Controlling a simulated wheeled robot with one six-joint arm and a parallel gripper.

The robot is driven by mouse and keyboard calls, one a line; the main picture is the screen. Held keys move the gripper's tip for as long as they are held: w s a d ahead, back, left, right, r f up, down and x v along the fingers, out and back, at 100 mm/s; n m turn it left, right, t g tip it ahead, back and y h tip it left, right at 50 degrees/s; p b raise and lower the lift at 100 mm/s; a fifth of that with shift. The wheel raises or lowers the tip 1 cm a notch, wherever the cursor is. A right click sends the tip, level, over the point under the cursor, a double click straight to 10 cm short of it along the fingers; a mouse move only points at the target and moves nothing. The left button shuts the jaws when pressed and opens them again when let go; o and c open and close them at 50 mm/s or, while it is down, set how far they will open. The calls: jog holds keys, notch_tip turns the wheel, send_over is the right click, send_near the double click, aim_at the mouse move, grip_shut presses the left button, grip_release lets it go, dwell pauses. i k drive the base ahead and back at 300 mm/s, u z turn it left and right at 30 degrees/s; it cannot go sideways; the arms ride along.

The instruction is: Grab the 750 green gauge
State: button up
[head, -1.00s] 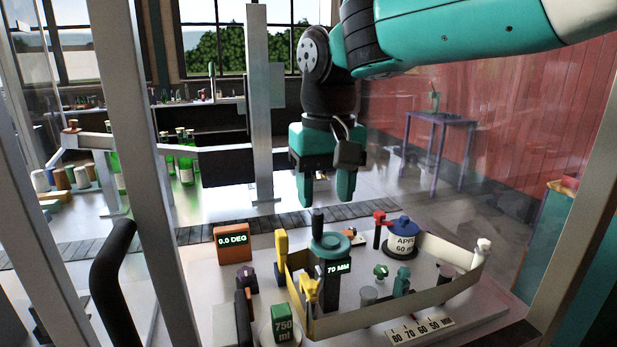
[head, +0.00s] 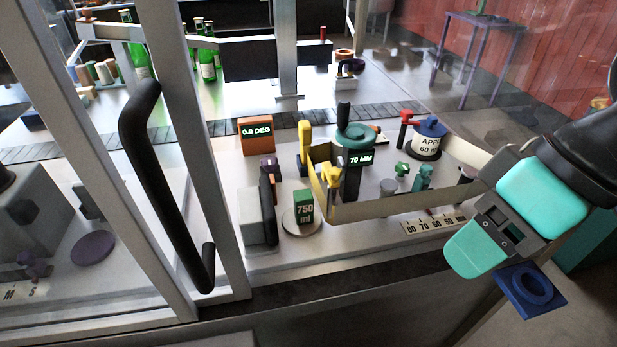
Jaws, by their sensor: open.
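The green 750 ml gauge (head: 304,207) is a small upright block with white lettering. It stands on a round pale base (head: 302,223) near the front of the bench, left of the low cream-walled tray (head: 400,206). My gripper (head: 477,250) is at the lower right, in front of the bench's right end and well apart from the gauge. It is open, with one teal finger clear and the other hard to make out. A dark blue piece with a round opening (head: 530,290) shows just below it; I cannot tell if it touches the gripper.
Yellow tools and a 70 MM stand (head: 358,158) are at the tray. A frame post with a black handle (head: 160,180) rises at left.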

aim_at(303, 199)
jog(key=z, duration=0.05)
jog(key=k, duration=0.5)
jog(key=z, duration=0.9)
jog(key=i, duration=0.9)
jog(key=u, duration=2.65)
